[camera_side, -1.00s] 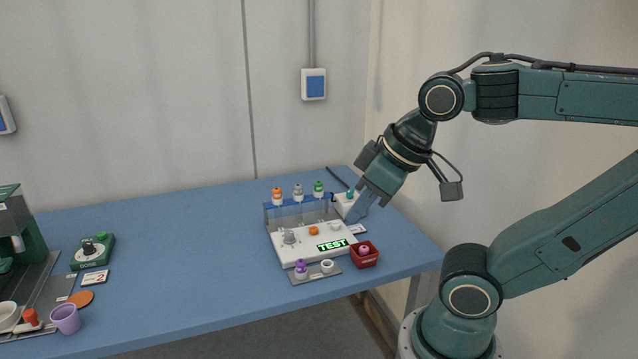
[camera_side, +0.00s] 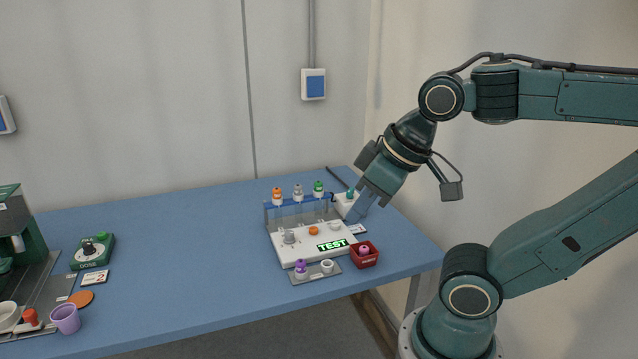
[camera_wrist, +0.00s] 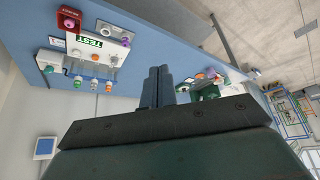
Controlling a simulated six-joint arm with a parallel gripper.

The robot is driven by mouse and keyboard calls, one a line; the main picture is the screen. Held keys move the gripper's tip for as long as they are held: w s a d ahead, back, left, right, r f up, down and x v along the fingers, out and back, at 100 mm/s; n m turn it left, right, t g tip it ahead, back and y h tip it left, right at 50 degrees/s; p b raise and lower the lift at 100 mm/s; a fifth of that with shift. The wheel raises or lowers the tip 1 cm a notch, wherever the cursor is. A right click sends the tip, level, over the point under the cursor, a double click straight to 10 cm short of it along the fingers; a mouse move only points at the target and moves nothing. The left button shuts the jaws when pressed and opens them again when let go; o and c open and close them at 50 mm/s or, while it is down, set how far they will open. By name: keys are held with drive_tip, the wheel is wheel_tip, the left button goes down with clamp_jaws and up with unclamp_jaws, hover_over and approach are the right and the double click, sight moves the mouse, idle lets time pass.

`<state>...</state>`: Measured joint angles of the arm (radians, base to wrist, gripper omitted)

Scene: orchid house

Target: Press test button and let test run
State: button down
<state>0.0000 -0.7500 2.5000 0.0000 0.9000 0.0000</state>
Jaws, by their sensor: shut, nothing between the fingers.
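A white test station (camera_side: 290,252) with a green and white TEST label (camera_side: 333,245) stands on the right part of the blue table. An orange round part (camera_side: 313,231) sits on its top, behind the label; I cannot tell whether it is the button. A rack of tubes with orange, grey and green caps (camera_side: 318,188) rises at the station's back. My gripper (camera_side: 355,218) is shut and empty, at the station's right rear side in the side view; contact there is unclear. In the wrist view its shut fingers (camera_wrist: 158,78) point over blue table, and the TEST label (camera_wrist: 88,42) lies to their left.
A red box (camera_side: 366,260) and a grey tray (camera_side: 312,275) with a purple-capped item sit near the station. At the far left are a green dosing box (camera_side: 92,250), a purple cup (camera_side: 66,319) and an orange disc (camera_side: 82,298). The middle of the table is clear.

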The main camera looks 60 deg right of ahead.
idle(0.4)
drive_tip(key=w+d+m, duration=0.2)
drive_tip(key=w+d, duration=0.1)
drive_tip(key=w, duration=0.6)
drive_tip(key=m+t+h, duration=0.1)
drive_tip(key=m+t, duration=0.2)
drive_tip(key=m, duration=0.6)
hover_over(317, 230)
wheel_tip(317, 230, down, 16)
drive_tip(key=shift+r, duration=0.25)
drive_tip(key=shift+f, duration=0.15)
drive_tip(key=shift+f, duration=4.2)
